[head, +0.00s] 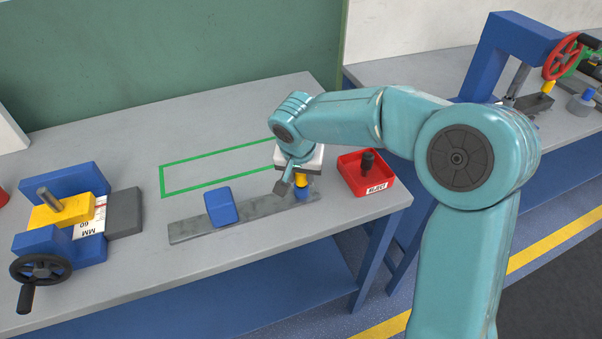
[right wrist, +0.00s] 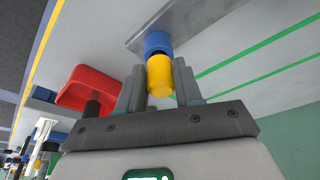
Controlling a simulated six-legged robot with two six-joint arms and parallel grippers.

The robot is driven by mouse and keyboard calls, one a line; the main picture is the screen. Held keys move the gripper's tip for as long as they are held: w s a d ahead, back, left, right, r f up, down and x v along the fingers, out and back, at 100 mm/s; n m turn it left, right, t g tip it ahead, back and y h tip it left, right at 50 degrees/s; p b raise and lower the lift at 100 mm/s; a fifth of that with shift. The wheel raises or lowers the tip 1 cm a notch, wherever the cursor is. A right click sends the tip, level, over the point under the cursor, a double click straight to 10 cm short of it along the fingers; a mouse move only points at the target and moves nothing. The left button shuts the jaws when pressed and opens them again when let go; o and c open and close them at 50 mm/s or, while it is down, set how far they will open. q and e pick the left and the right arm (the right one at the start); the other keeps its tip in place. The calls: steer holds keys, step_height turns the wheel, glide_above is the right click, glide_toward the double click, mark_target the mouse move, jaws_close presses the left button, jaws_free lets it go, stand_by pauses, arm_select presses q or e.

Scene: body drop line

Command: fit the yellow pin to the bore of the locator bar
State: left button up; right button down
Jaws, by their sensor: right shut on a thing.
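The locator bar (head: 188,231) is a long flat grey bar lying on the grey bench. A blue block (head: 221,206) sits on its middle, and a short blue round collar (head: 303,194) is at its right end. My right gripper (head: 292,184) is over that end, shut on the yellow pin (head: 301,179). In the right wrist view the yellow pin (right wrist: 160,78) is between the two fingers (right wrist: 159,68), its end against or at the blue collar (right wrist: 157,43) on the bar (right wrist: 190,18). I cannot tell whether it enters the bore. My left gripper is not in view.
A red REJECT tray (head: 376,186) with a dark knobbed part stands right of the gripper. A blue vise (head: 62,180) with a yellow block is at the left. A green taped outline (head: 163,180) lies behind the bar. A blue press (head: 497,48) stands on the bench behind.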

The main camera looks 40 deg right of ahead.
steer(key=shift+f, duration=0.3)
steer(key=c, duration=1.1)
jaws_free()
steer(key=o, duration=0.4)
steer(key=v, duration=1.6)
steer(key=shift+r, duration=0.15)
steer(key=shift+s, duration=0.1)
